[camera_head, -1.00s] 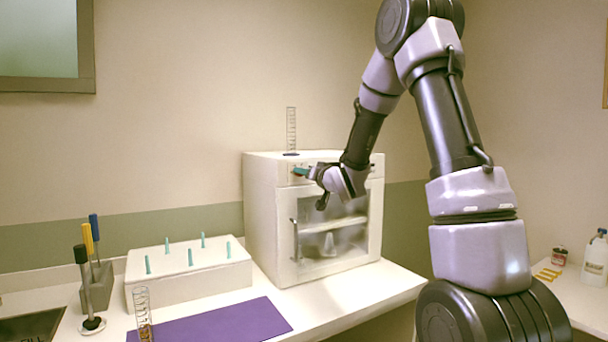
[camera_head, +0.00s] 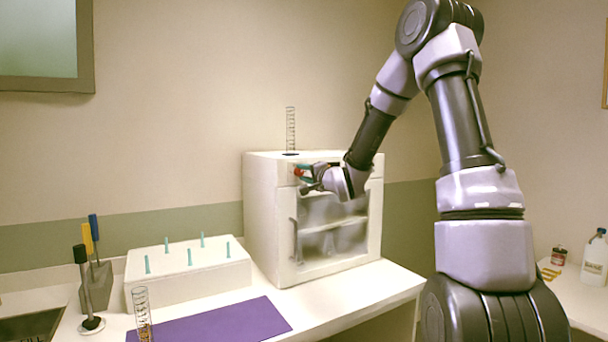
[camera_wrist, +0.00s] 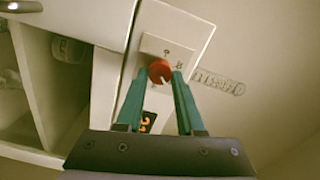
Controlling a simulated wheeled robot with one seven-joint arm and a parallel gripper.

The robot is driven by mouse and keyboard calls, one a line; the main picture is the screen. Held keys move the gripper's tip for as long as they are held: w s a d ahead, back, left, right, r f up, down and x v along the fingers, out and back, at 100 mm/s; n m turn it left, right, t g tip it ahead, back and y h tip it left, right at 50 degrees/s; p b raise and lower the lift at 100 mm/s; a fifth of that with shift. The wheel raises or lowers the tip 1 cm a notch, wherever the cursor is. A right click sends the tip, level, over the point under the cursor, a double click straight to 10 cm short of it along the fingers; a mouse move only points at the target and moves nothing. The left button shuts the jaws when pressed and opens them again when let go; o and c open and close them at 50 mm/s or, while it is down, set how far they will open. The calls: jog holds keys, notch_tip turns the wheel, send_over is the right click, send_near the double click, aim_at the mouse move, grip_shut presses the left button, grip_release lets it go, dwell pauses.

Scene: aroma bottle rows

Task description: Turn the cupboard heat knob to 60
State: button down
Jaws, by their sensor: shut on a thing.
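The white cupboard (camera_head: 262,225) stands on the counter, with a control panel at the top of its front. The red heat knob (camera_wrist: 161,72) sits on this panel in the wrist view, with small marks around it. It also shows as a red spot in the head view (camera_head: 298,171). My gripper (camera_wrist: 163,76) is shut on the knob, with a teal finger on each side. An orange display (camera_wrist: 148,122) on a dark ground is partly hidden behind a finger, and its reading cannot be made out whole.
A white block with teal pegs (camera_head: 190,285), a purple mat (camera_head: 225,322) and a pen holder (camera_head: 96,290) are to the left. A white bottle (camera_head: 595,260) stands on the right counter.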

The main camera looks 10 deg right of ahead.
jog(key=m, duration=0.4)
jog(key=shift+f+m, duration=0.15)
jog(key=shift+m, duration=0.15)
jog(key=m, duration=0.4)
jog(key=shift+m, duration=0.4)
jog(key=c, duration=0.5)
grip_release()
jog(key=shift+s, duration=0.1)
jog(key=v, duration=1)
jog(key=shift+s+d, duration=0.1)
jog(key=shift+s, duration=0.25)
